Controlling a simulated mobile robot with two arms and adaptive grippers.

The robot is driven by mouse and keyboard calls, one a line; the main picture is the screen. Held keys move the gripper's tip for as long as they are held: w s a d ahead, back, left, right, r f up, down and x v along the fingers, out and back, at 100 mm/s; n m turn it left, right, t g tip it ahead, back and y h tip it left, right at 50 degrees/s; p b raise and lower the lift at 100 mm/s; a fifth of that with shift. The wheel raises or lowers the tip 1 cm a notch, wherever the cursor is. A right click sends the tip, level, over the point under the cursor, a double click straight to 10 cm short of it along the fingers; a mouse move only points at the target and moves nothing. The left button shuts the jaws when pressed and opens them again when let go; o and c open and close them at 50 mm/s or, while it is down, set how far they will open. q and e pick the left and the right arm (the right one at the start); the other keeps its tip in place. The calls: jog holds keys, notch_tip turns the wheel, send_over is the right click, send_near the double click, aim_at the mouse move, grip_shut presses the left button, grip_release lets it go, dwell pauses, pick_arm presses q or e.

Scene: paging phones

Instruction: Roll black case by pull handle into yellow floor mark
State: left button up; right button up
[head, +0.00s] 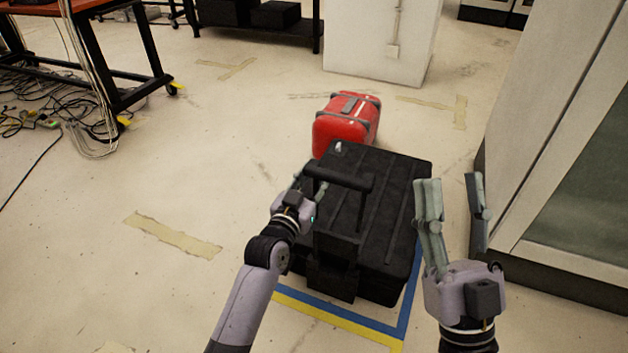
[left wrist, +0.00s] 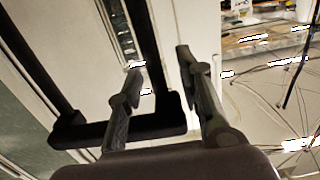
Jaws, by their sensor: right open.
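The black case (head: 385,200) stands in the middle of the head view, its pull handle (head: 338,178) raised on the side toward me. The yellow floor mark (head: 335,322), with a blue line inside it, shows along the case's near and right sides; the rest is hidden. My left gripper (head: 306,193) is at the handle's left side. In the left wrist view its fingers (left wrist: 160,72) are apart, with the black handle (left wrist: 110,135) beyond and between them; contact is unclear. My right gripper (head: 455,195) is open and empty, right of the case.
A red case (head: 346,125) stands just behind the black case. A large pale cabinet (head: 545,130) is close on the right. A table (head: 90,50) with loose cables (head: 50,125) is at the far left.

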pick_arm(q)
grip_shut()
dwell(0.5)
